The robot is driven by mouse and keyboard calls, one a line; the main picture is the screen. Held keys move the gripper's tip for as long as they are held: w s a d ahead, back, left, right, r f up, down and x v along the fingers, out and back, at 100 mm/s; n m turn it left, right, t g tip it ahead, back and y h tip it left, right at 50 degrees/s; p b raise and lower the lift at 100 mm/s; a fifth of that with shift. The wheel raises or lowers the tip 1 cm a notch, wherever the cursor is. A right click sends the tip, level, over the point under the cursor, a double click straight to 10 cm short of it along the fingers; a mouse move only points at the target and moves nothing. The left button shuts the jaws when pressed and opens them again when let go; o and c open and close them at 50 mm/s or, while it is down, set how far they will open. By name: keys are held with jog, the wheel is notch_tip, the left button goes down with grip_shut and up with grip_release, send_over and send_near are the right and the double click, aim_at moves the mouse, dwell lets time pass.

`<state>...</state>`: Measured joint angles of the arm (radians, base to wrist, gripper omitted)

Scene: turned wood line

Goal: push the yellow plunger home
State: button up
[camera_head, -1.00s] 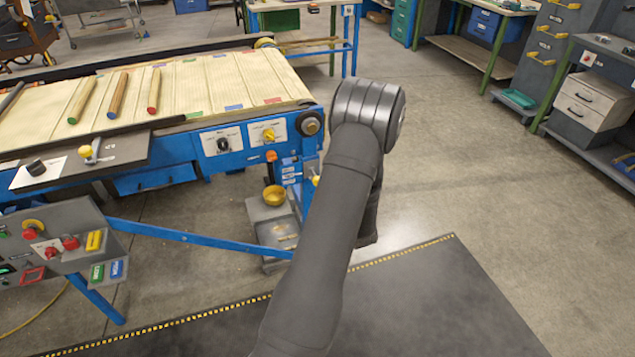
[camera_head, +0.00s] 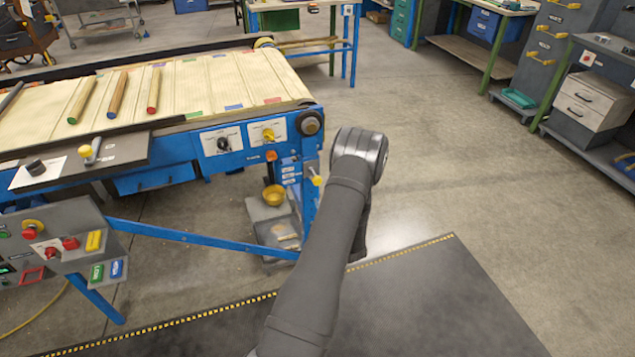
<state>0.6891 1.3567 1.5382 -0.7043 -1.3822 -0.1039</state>
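Several yellow controls show, and I cannot tell for sure which is the plunger. A yellow-capped pin (camera_head: 315,177) sticks out beside the blue leg at the conveyor's right end, just left of my arm. A yellow knob on a pale stem (camera_head: 87,151) sits on the dark ledge at the conveyor's front left. My gripper is hidden.
The belt (camera_head: 200,85) carries several turned sticks with coloured ends. A grey control box (camera_head: 60,240) with red, yellow, green and blue buttons stands at lower left. A yellow bowl (camera_head: 274,194) rests under the conveyor. The floor (camera_head: 480,190) to the right is open.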

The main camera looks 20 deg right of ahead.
aim_at(314, 175)
jog(key=w, duration=1)
grip_shut()
jog(key=shift+w, duration=1.75)
jog(key=shift+r, duration=0.1)
grip_release()
jog(key=s, duration=1.7)
jog(key=shift+s, duration=0.2)
